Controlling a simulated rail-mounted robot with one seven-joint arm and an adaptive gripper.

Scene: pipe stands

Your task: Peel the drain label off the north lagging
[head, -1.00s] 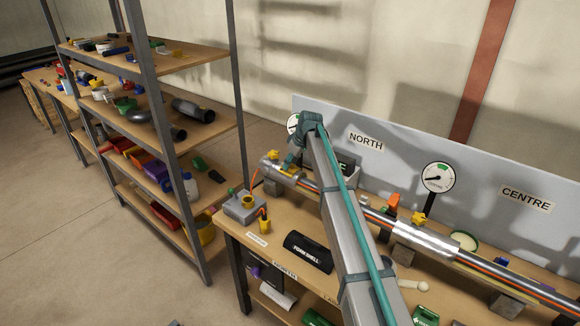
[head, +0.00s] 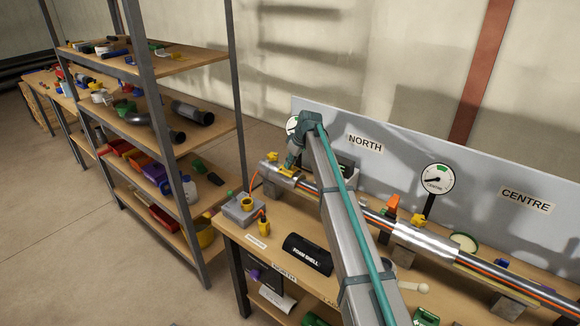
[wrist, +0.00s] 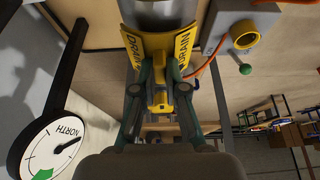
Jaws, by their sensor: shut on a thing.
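The yellow drain label (wrist: 184,47), with DRAIN printed along both side edges, shows in the wrist view against the silver north lagging (wrist: 158,10). My gripper also shows in the head view (head: 289,168), coming down from above. I cannot tell how much of the label still touches the lagging.
The NORTH gauge (wrist: 45,140) is close on the left in the wrist view. A grey box (head: 240,210) with a yellow ring and orange cable stands below the pipe's left end. A black foam shell (head: 307,253) lies on the bench. The centre lagging (head: 427,241) is further right.

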